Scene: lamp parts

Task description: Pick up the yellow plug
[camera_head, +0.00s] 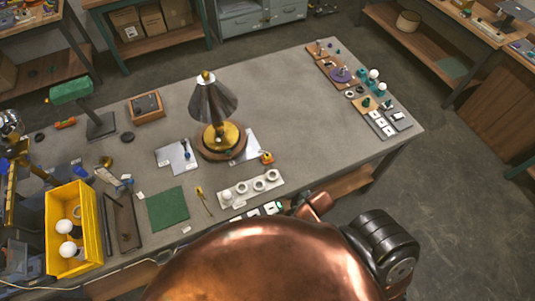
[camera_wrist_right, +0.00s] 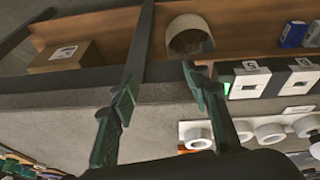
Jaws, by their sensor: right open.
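A small yellow block with a red-orange part (camera_head: 266,157), which looks like the yellow plug, lies on the grey table right of the lamp's round wooden base (camera_head: 221,150). My right gripper (camera_wrist_right: 160,76) is open and empty in the right wrist view, with its two green fingers apart over the table edge. In the head view my copper arm reaches the front edge of the table and mostly hides that gripper. A small orange patch (camera_wrist_right: 184,148) shows beside the white rings in the wrist view; I cannot tell if it is the plug. My left gripper is not in view.
A lamp with a metal cone shade (camera_head: 211,101) stands behind the plug. A white strip with several rings (camera_head: 251,187) lies in front of it. A yellow bin with bulbs (camera_head: 83,262) stands at left. The table's right middle (camera_head: 310,120) is clear.

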